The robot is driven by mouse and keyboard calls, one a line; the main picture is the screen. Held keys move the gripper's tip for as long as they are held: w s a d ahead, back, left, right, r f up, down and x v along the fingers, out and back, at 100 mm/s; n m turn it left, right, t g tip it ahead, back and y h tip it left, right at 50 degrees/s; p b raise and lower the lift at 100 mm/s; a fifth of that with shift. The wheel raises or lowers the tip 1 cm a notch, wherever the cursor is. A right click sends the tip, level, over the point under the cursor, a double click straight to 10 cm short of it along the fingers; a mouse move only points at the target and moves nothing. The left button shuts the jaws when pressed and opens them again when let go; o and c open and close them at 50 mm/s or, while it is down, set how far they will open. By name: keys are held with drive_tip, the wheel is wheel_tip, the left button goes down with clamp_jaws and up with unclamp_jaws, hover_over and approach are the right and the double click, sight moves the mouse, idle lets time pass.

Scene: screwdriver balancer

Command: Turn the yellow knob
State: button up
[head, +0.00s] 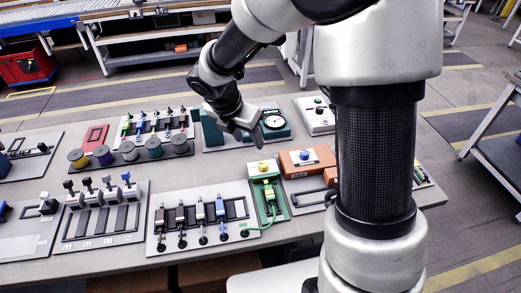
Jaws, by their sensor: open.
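A small yellow knob (262,166) sits on a pale block at the back end of a green tray (279,213) on the table. A yellow-green part (268,190) with a green cable stands just in front of it on the same tray. My gripper (247,132) is open and empty. It hangs over the back middle of the table, beyond the knob and slightly left of it in the picture, apart from it. The fingertips are small and dark against the fixtures behind them.
An orange box (307,158) with a blue knob stands right of the green tray. A teal fixture with a round dial (274,121) is close to my gripper. A row of colored spools (127,151) lies left. A board with several switches (203,222) is in front. My column hides the table's right part.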

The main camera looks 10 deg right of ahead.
sight(263, 164)
drive_tip(key=b+x, duration=0.3)
drive_tip(key=x, duration=1.4)
drive_tip(key=shift+f, duration=0.15)
drive_tip(key=c, duration=1)
